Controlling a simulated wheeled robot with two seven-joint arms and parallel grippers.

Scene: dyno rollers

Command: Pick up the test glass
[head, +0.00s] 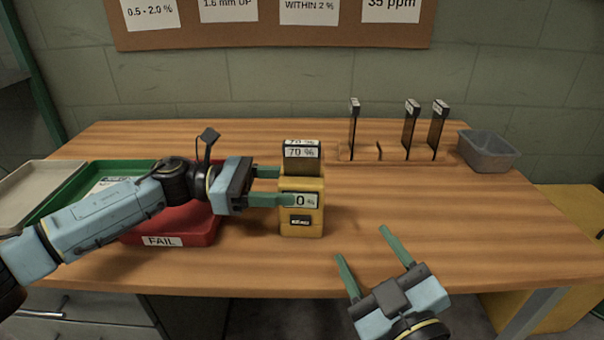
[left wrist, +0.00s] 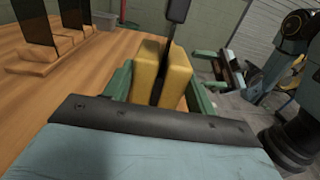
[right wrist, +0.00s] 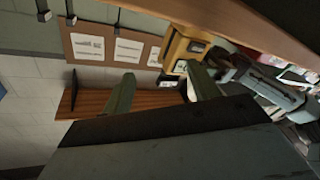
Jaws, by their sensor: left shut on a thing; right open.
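A yellow meter (head: 302,222) stands upright on the table, its display partly covered by a finger. A dark test glass labelled 70 % (head: 302,163) sits in the slot in its top. In the left wrist view the glass (left wrist: 174,45) rises between the two yellow halves (left wrist: 147,75). My left gripper (head: 285,186) reaches in from the left and is shut on the meter body, below the glass's label. My right gripper (head: 362,245) is open and empty at the table's front edge, right of the meter. More dark labelled glasses stand in a wooden rack (head: 392,156) at the back.
A grey bin (head: 490,152) stands at the back right. A red tray marked FAIL (head: 162,240), a green tray (head: 60,193) and a pale tray (head: 22,190) lie at the left, partly behind my left arm. The table's right front (head: 480,230) is clear.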

